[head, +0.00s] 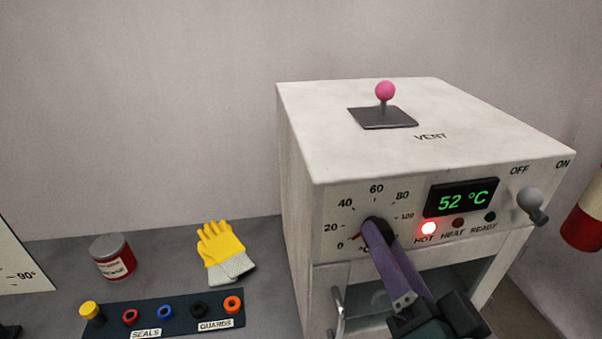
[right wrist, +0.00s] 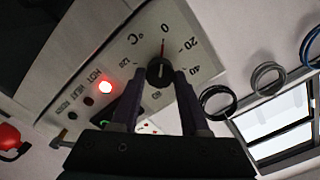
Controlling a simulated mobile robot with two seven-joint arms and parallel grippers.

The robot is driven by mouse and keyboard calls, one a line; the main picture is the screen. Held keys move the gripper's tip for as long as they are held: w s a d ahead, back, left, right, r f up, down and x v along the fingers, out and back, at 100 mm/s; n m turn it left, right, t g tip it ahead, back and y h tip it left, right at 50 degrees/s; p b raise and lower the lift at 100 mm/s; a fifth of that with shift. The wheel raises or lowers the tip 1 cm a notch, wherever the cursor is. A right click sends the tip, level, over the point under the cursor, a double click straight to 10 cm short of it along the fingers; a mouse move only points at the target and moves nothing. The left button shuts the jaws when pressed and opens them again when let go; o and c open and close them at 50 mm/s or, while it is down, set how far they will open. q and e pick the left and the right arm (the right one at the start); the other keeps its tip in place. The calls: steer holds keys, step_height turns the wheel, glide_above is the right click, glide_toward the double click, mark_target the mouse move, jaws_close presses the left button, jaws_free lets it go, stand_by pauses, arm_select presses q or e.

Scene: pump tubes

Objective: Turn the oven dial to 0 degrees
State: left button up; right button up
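The oven dial (head: 378,232) is a dark round knob on the front of the white oven (head: 300,160). It also shows in the right wrist view (right wrist: 159,72), where its red pointer stands at or very near the 0 mark. My right gripper (right wrist: 160,74) has its two purple fingers on either side of the dial, apart from each other, with the knob between their tips. In the head view the right gripper (head: 376,228) covers part of the dial. The fingers look spread wider than the knob's narrow grip. My left gripper is not in view.
The display (head: 462,198) reads 52 °C, and the HOT lamp (head: 428,228) glows red. A pink-knobbed vent lever (head: 385,92) is on top; an OFF/ON switch (head: 532,202) is at right. Yellow gloves (head: 222,246), a red can (head: 113,257) and a seals rack (head: 180,320) are at left.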

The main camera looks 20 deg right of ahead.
steer(key=o, duration=0.4)
steer(key=shift+s, duration=0.1)
steer(key=b+v, duration=0.1)
steer(key=v, duration=0.8)
steer(key=shift+s+a+b, duration=0.15)
steer(key=shift+s+b, duration=0.2)
steer(key=shift+b, duration=0.05)
